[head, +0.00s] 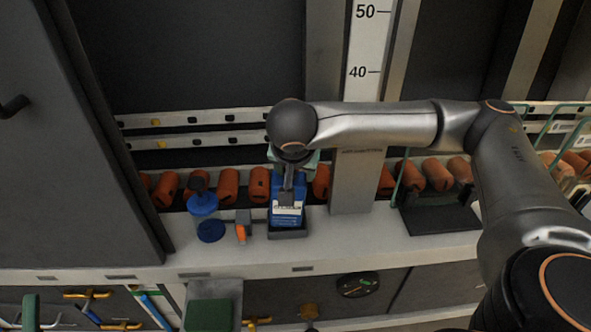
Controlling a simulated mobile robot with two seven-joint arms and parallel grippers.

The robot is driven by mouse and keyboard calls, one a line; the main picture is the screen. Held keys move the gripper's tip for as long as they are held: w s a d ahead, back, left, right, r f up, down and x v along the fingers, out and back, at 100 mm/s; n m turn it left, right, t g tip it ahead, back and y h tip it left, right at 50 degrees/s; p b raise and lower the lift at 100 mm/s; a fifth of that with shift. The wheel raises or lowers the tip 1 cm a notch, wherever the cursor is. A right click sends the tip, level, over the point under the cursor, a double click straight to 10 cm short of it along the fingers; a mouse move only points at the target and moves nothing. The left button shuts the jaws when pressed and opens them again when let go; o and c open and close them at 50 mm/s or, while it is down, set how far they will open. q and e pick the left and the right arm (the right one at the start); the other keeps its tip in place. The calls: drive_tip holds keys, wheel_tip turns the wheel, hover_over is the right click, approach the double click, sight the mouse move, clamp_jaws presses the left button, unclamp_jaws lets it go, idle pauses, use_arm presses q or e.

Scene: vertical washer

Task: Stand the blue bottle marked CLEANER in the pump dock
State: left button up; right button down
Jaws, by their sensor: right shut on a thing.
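The blue bottle (287,217) with a white label stands upright on the pale counter, its base at a dark, low-walled tray that looks like the pump dock (288,232). I cannot tell whether its base is fully seated. The label is too small to read. My right gripper (287,196) reaches down from above and is shut on the bottle. The gripper and wrist hide the bottle's top. My left gripper is not in view.
A blue plunger-like object (203,204) and a small grey-and-orange item (242,228) stand left of the bottle. Several orange rolls (228,183) line the back. A grey post (354,182) rises to the right, with a black stand (440,215) beyond it.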

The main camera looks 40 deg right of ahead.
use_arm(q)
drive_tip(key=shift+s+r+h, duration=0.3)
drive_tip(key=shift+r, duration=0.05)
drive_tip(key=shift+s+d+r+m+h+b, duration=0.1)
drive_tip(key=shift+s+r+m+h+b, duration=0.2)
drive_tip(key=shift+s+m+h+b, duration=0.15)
use_arm(e)
drive_tip(key=shift+f, duration=0.5)
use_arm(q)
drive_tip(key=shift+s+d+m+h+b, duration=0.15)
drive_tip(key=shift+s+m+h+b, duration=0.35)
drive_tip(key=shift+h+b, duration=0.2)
use_arm(e)
drive_tip(key=shift+f, duration=0.6)
drive_tip(key=shift+c, duration=1.8)
unclamp_jaws()
drive_tip(key=o, duration=0.3)
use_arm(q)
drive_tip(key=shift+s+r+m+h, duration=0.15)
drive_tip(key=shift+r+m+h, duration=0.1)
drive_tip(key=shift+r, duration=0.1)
use_arm(e)
drive_tip(key=shift+o, duration=0.2)
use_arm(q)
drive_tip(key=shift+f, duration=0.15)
use_arm(e)
drive_tip(key=shift+f, duration=0.1)
